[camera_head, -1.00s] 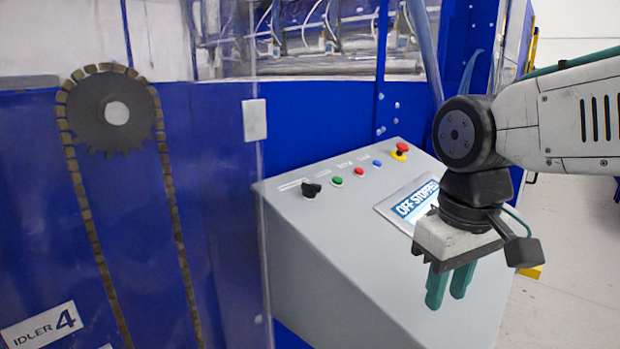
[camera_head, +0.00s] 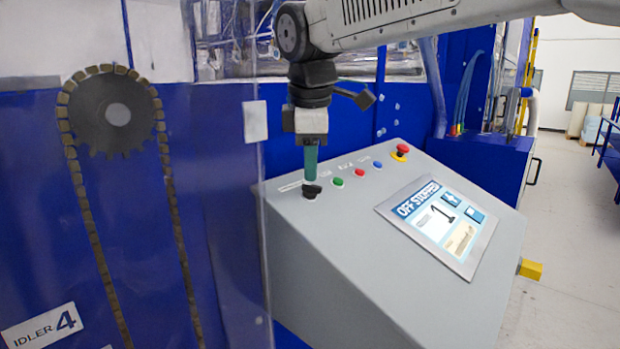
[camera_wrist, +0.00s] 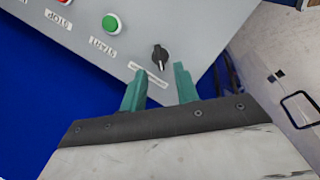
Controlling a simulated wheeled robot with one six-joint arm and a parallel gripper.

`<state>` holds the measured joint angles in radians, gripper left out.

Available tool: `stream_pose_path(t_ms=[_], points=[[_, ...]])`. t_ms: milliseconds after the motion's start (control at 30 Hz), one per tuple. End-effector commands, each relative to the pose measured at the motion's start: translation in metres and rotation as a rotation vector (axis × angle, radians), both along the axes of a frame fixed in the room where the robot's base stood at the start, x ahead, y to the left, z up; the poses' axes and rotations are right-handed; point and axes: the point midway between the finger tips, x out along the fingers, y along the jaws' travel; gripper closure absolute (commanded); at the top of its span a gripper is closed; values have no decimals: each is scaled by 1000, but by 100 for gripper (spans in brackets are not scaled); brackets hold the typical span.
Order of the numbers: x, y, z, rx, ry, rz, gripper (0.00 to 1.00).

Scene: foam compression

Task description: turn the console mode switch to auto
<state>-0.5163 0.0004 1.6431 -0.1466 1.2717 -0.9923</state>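The black mode switch (camera_head: 312,191) is a small knob at the left end of the button row on the grey console (camera_head: 330,270). In the wrist view the knob (camera_wrist: 160,57) shows ahead of my gripper's fingertips, between their lines. My gripper (camera_head: 311,178) is above the switch, pointing down; in the wrist view its two green fingers (camera_wrist: 160,80) are apart with nothing between them. A small gap seems to separate the fingertips from the knob. The console screen (camera_head: 440,222) reads OFF STOPPED.
Right of the switch are a green button (camera_head: 338,182), a red button (camera_head: 359,171), a blue button (camera_head: 377,165) and a red emergency stop (camera_head: 402,149). A clear guard panel over a chain sprocket (camera_head: 112,112) stands at left.

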Motion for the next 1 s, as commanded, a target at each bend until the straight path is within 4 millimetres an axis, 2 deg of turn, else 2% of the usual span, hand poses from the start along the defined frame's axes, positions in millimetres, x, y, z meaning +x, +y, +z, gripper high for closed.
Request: stream_pose_path(t_ms=[100,233,600,700,1000], points=[[5,-1,-19,-2,2,-1,69],[9,-1,-32,0,1,-2,69],[11,-1,-39,1,-1,-3,69],[11,-1,-39,1,-1,-3,97],[11,-1,-39,2,1,-6,100]])
